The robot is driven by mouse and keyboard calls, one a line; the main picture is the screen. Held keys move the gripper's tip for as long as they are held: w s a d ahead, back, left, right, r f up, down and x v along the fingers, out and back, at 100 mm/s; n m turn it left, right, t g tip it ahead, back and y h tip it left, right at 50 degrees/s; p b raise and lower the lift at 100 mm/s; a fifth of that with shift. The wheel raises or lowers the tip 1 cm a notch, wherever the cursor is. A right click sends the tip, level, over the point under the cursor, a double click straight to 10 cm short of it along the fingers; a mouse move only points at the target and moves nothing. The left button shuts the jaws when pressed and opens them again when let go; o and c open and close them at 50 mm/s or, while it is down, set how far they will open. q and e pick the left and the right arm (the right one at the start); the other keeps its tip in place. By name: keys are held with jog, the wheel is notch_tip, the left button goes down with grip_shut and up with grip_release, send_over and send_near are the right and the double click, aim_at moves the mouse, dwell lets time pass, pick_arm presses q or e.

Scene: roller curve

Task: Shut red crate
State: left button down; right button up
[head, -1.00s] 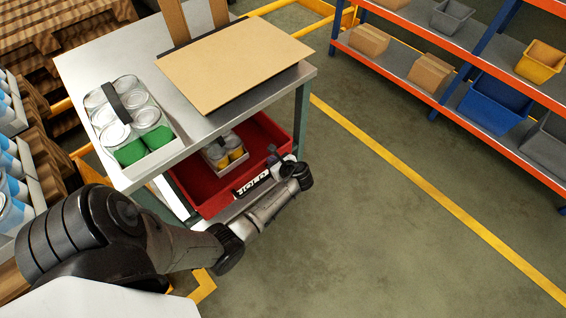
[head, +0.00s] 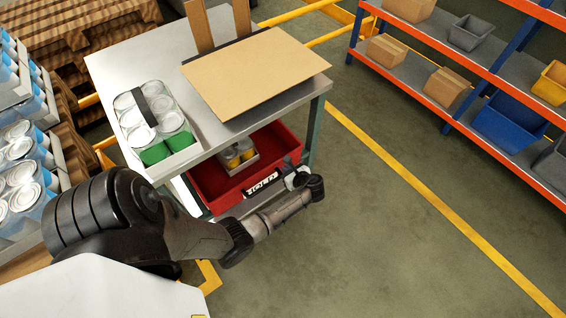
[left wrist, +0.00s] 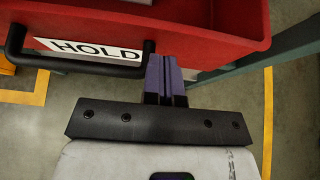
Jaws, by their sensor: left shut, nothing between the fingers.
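The red crate (head: 207,187) sticks out from under the top of the metal cart, its front facing me. A white HOLD label and a black bar handle (left wrist: 15,45) are on its front, and the red front wall also shows in the left wrist view (left wrist: 215,35). A small box of yellow-banded cans (head: 238,154) stands inside. My left gripper (head: 289,163) is at the crate's front, right of the handle. Its purple fingers (left wrist: 163,76) are shut and empty, tips at the red wall; I cannot tell whether they touch. My right gripper is out of view.
The cart's top (head: 215,88) holds a box of green-banded cans (head: 157,120) and a brown board (head: 255,70). Stacked blue-and-white cans (head: 22,170) stand at the left. A shelf rack (head: 420,85) stands at the right. The floor between cart and rack is clear.

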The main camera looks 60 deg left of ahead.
pick_arm(q)
jog(key=p+v, duration=0.3)
jog(key=v, duration=0.7)
jog(key=shift+w+d+p, duration=0.2)
jog(key=shift+d+p, duration=0.15)
jog(key=shift+d, duration=0.05)
